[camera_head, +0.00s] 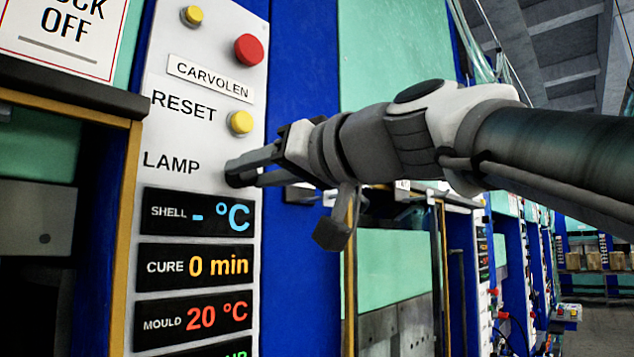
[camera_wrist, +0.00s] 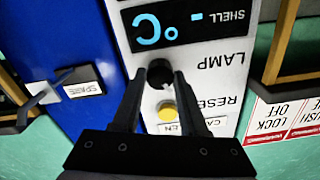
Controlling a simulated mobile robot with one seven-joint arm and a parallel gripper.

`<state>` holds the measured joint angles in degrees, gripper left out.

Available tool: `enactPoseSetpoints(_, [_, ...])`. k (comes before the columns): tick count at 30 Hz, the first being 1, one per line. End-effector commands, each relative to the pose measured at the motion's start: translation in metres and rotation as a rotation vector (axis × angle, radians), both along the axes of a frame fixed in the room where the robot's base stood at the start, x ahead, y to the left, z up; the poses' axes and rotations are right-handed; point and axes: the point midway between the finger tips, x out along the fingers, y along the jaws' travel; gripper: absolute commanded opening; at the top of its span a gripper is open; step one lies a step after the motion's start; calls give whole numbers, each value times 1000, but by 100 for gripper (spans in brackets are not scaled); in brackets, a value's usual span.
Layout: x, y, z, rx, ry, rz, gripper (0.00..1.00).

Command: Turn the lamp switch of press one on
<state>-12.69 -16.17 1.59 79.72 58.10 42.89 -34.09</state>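The lamp switch of the press is a round black knob (camera_wrist: 159,73) beside the LAMP label, seen upside down in the wrist view. My gripper (camera_wrist: 160,75) has one finger on each side of the knob, with what look like narrow gaps between them. Its fingers are apart and appear open. In the head view my gripper (camera_head: 240,172) reaches the white panel (camera_head: 207,60) from the right, just right of the LAMP label (camera_head: 171,163). There the fingers mostly hide the knob, and its turn position is unclear.
A yellow reset button (camera_head: 240,122) sits just above my fingers, with a red button (camera_head: 249,50) higher up. Displays, including the shell display (camera_head: 198,214), lie below. A blue column (camera_head: 300,260) and a row of further presses stand to the right.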

Motion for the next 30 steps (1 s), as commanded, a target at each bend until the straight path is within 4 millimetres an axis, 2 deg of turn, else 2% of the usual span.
enactPoseSetpoints(1, [0,0,0,0,0,0,31])
enactPoseSetpoints(6, [0,0,0,0,0,0,1])
enactPoseSetpoints(19, [0,0,0,34,40,0,0])
enactPoseSetpoints(30, [0,0,0,212,248,0,0])
